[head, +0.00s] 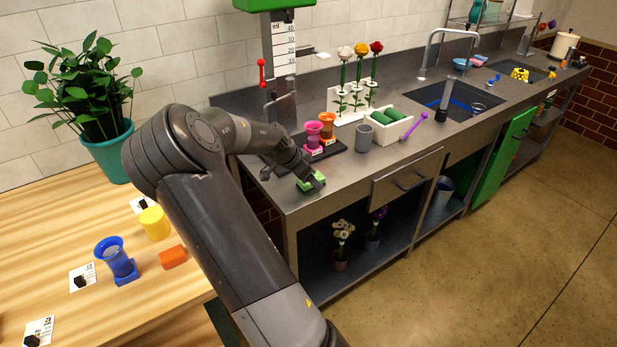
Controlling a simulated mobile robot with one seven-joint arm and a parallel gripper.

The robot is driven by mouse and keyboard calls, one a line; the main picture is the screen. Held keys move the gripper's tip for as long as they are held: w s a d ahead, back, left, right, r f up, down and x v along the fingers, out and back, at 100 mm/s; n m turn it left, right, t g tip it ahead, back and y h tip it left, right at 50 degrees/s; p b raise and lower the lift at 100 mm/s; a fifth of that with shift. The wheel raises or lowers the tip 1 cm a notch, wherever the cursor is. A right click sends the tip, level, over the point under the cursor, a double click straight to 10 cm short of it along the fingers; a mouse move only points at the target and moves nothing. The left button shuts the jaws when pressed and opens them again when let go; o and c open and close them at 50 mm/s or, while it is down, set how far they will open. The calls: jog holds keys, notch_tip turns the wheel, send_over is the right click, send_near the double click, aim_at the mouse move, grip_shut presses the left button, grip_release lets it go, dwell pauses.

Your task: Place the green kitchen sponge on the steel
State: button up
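The green kitchen sponge (307,185) is at the near left part of the steel counter (345,172), close to its front edge. My gripper (316,182) is right at the sponge, pointing down over it and hiding part of it. The view is too small to tell whether the fingers are closed on the sponge, or whether the sponge rests on the steel or is just above it.
Behind the gripper, a pink vase (313,135) and an orange vase (328,127) stand on a black tray (330,151). A grey cup (363,138) and a white box (391,132) are to the right. A wooden table (60,215) with a blue vase (117,258) is at left.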

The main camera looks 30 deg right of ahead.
jog(key=v, duration=1.2)
jog(key=s+a+r+n+t+y, duration=0.2)
jog(key=s+a+n, duration=0.4)
jog(key=s, duration=0.3)
jog(key=s+a+r+n+t+y, duration=0.1)
jog(key=s+a+r+n, duration=0.3)
jog(key=s+a, duration=0.5)
jog(key=s+a+r+n+t+y, duration=0.2)
jog(key=s+a+n, duration=0.5)
jog(key=s, duration=0.4)
notch_tip(320, 180, up, 2)
jog(key=shift+s+a+r+n+t+y, duration=0.1)
jog(key=shift+s+a+n+t+y, duration=0.2)
jog(key=shift+n+y, duration=0.35)
